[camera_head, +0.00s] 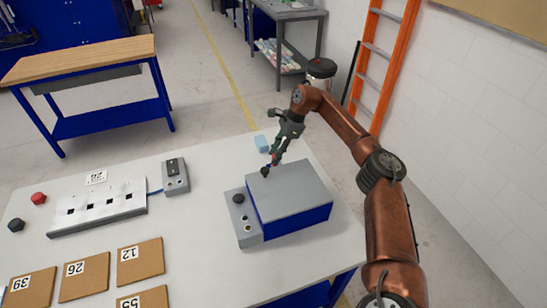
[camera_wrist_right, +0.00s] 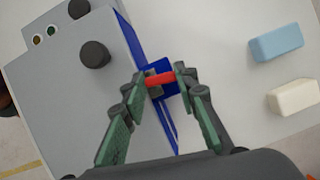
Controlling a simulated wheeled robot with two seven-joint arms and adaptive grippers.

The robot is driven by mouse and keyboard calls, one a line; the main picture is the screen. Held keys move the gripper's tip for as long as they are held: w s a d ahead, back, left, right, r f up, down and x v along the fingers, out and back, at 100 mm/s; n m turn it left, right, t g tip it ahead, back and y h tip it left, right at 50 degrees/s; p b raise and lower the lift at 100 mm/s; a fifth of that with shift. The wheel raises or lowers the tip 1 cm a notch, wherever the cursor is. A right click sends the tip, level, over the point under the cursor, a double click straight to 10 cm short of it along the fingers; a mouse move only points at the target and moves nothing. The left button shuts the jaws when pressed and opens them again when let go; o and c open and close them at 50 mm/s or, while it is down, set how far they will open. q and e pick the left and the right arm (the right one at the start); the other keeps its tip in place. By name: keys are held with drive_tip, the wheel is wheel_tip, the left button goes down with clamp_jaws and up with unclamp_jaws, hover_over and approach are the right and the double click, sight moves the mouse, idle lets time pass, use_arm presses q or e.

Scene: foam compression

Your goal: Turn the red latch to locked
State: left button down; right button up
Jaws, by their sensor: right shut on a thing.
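The red latch (camera_wrist_right: 160,79) is a short bar on a blue mount at the side of a box with a grey lid (camera_head: 295,188) and blue sides. In the right wrist view the latch lies nearly level across the picture, between the fingertips. My right gripper (camera_wrist_right: 161,80) is shut on it, with a fingertip at each end. In the head view my right gripper (camera_head: 272,162) reaches down at the box's far edge, and the latch is mostly hidden there. A black knob (camera_wrist_right: 95,54) stands on the lid. My left gripper is not in view.
A grey control panel (camera_head: 247,232) with a knob adjoins the box. A blue block (camera_wrist_right: 277,42) and a white block (camera_wrist_right: 293,97) lie beside the box. A slotted fixture (camera_head: 100,212), a switch box (camera_head: 175,180) and numbered brown cards (camera_head: 85,278) occupy the table's left part.

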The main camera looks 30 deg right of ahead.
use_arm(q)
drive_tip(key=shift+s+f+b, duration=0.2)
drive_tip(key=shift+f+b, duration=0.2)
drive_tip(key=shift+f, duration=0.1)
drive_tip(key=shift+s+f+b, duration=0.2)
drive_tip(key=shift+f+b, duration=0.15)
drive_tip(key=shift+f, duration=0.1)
use_arm(e)
drive_tip(key=shift+d+n+g, duration=0.1)
drive_tip(key=shift+n+g, duration=0.3)
drive_tip(key=shift+n, duration=0.5)
drive_tip(key=o, duration=1.2)
drive_tip(key=shift+c, duration=0.2)
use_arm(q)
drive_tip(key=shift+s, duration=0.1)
use_arm(e)
drive_tip(key=v, duration=1.2)
drive_tip(key=shift+d, duration=0.1)
